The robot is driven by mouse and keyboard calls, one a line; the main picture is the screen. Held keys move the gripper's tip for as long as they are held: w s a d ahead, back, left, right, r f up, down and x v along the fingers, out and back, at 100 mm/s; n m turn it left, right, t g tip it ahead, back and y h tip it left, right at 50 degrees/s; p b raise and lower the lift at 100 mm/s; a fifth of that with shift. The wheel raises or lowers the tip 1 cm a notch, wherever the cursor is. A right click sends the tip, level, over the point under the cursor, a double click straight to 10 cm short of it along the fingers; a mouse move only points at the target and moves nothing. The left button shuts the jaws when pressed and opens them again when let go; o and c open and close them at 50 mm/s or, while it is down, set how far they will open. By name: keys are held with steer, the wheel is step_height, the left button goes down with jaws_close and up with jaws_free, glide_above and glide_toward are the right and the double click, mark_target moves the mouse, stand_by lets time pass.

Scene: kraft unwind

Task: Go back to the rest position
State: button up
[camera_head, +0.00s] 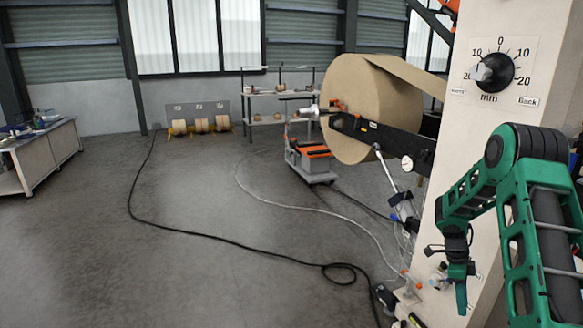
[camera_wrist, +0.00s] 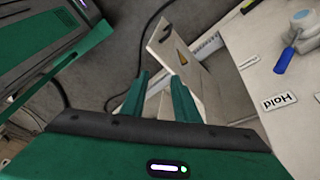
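My green arm reaches in from the right of the head view, in front of the pale machine column (camera_head: 500,75). It is bent, and my gripper (camera_head: 461,290) points down beside the column's lower part. In the wrist view the two green fingers of my gripper (camera_wrist: 159,80) stand apart with nothing held between them.
A large kraft roll (camera_head: 365,105) hangs on the dark unwind arm (camera_head: 385,140). The column carries a black dial (camera_head: 496,71). An orange-topped cart (camera_head: 312,160) stands behind. A black cable (camera_head: 235,236) crosses the open floor. A workbench (camera_head: 45,155) stands far left.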

steer(key=s+a+r+n+t, duration=0.1)
steer(key=s+a+r+n, duration=0.3)
steer(key=s+r, duration=0.55)
steer(key=s+a+r+n+t, duration=0.1)
steer(key=s+r+n, duration=0.5)
steer(key=r, duration=0.7)
steer(key=s+a+r+n+y, duration=0.1)
steer(key=s+a+n, duration=0.2)
steer(key=s, duration=0.3)
steer(key=s+a+r+n+t, duration=0.1)
steer(key=s+a+r+n, duration=0.1)
steer(key=s, duration=0.4)
steer(key=s+a+r+n+y, duration=0.1)
steer(key=s+a+n, duration=0.3)
steer(key=s, duration=0.3)
steer(key=shift+a+r+y, duration=0.25)
steer(key=shift+a+y, duration=0.05)
steer(key=shift+a, duration=0.2)
